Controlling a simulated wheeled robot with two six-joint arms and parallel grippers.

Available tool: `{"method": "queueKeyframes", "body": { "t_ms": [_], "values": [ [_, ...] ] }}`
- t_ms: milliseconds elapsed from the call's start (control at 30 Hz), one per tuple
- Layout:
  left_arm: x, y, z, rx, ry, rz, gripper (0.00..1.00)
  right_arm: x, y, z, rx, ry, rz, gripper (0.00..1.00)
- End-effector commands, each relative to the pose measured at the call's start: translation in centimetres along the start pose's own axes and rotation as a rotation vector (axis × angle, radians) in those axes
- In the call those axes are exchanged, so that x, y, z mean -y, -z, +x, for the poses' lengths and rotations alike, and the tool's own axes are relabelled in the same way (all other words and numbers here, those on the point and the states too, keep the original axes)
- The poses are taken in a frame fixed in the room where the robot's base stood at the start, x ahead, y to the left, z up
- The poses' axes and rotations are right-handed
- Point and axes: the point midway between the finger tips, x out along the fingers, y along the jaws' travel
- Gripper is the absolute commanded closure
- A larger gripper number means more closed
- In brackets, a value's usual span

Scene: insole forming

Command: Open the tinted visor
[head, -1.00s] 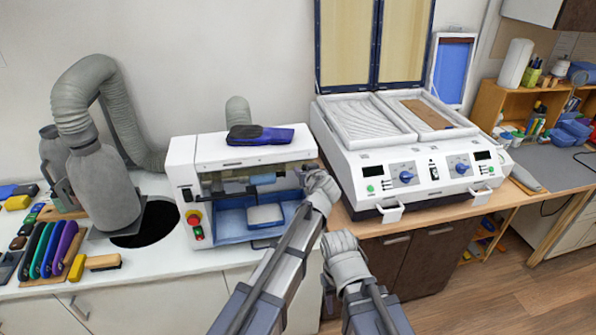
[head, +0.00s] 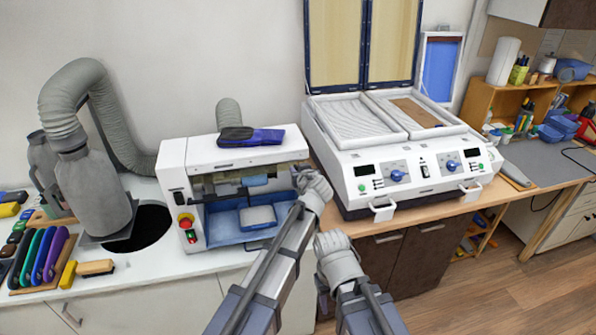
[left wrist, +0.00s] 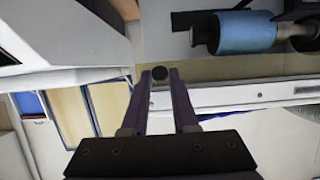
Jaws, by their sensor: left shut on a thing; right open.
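The white grinding machine (head: 176,205) stands on the counter with its blue-lined front opening facing me. The tinted visor (head: 232,176) is a yellowish see-through strip across the upper part of that opening; it also shows in the left wrist view (left wrist: 225,97). My left gripper (head: 302,172) is at the machine's upper right front corner. In the left wrist view, its fingertips (left wrist: 160,75) are shut on a small black round knob (left wrist: 160,73) at the visor's edge. My right gripper (head: 328,243) is open and empty, below and right of the machine; its fingers are hard to make out.
A blue roller (left wrist: 247,32) sits inside the machine close to the left gripper. A dark blue insole (head: 262,136) lies on top. A grey hose and canister (head: 93,190) stand left. A forming press (head: 352,190) with handles stands right, close to my left arm.

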Motion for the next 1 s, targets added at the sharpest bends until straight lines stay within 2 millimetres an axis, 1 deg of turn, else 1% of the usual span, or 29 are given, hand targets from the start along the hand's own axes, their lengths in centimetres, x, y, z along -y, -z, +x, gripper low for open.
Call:
{"method": "queueKeyframes", "body": {
  "t_ms": [133,267,500,700,800,1000],
  "values": [
    [0.0,0.2,-0.1,0.008,0.000,0.000,1.00,0.0,0.0,-0.3,0.000,0.000,0.000,0.50],
    [0.0,0.6,-0.3,0.044,0.000,0.000,1.00,-0.1,-0.1,-1.6,0.000,0.001,0.002,0.50],
    [-0.1,1.6,-0.8,0.198,0.000,-0.001,1.00,-0.5,-0.3,-5.6,0.001,0.001,0.005,0.50],
    [-0.1,2.0,-0.9,0.350,0.000,-0.001,1.00,-0.8,-0.6,-8.6,0.002,0.001,0.002,0.50],
    [-0.1,2.1,-1.0,0.419,0.000,-0.001,1.00,-0.9,-0.6,-9.8,0.003,0.001,0.001,0.50],
    [-0.1,2.3,-1.0,0.528,-0.001,-0.001,1.00,-1.1,-0.8,-11.5,0.004,0.002,0.006,0.50]
  ]
}}
